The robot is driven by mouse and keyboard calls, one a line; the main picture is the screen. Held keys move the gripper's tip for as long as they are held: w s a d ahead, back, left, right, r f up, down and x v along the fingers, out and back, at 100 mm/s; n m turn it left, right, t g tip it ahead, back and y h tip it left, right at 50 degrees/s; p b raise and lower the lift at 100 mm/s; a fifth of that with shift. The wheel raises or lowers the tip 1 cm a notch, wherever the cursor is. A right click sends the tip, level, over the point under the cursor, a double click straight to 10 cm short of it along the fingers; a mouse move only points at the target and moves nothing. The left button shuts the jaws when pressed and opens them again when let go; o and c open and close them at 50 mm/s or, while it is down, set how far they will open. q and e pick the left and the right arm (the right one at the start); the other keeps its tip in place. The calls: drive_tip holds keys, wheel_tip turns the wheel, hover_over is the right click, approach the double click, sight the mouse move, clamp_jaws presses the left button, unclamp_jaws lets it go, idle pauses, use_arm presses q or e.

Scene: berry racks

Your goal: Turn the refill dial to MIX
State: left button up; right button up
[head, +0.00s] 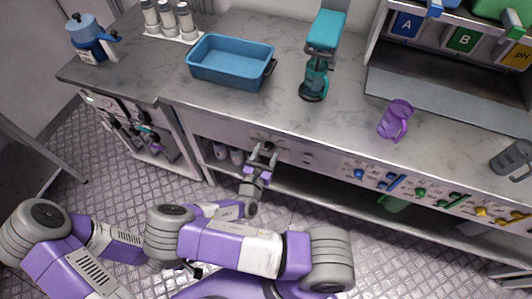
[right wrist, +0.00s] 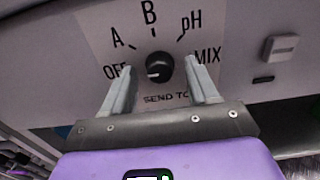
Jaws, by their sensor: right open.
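The dial (right wrist: 158,67) is a round black knob on the counter's front panel, with OFF, A, B, pH and MIX printed around it and SEND TO below. Its pale mark appears to point left, toward OFF. In the right wrist view my right gripper (right wrist: 163,63) is open, with one finger on each side of the knob; I cannot tell whether they touch it. In the head view my right gripper (head: 262,156) is at the counter front below the blue tub, and hides the dial. My left gripper is not seen.
A grey block-shaped control (right wrist: 281,48) sits right of the dial. On the counter stand a blue tub (head: 228,72), a teal device (head: 315,75) and a purple mug (head: 396,119). Colored valves (head: 395,182) line the front panel farther right. An open shelf lies below the panel.

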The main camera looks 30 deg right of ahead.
drive_tip(key=c, duration=1)
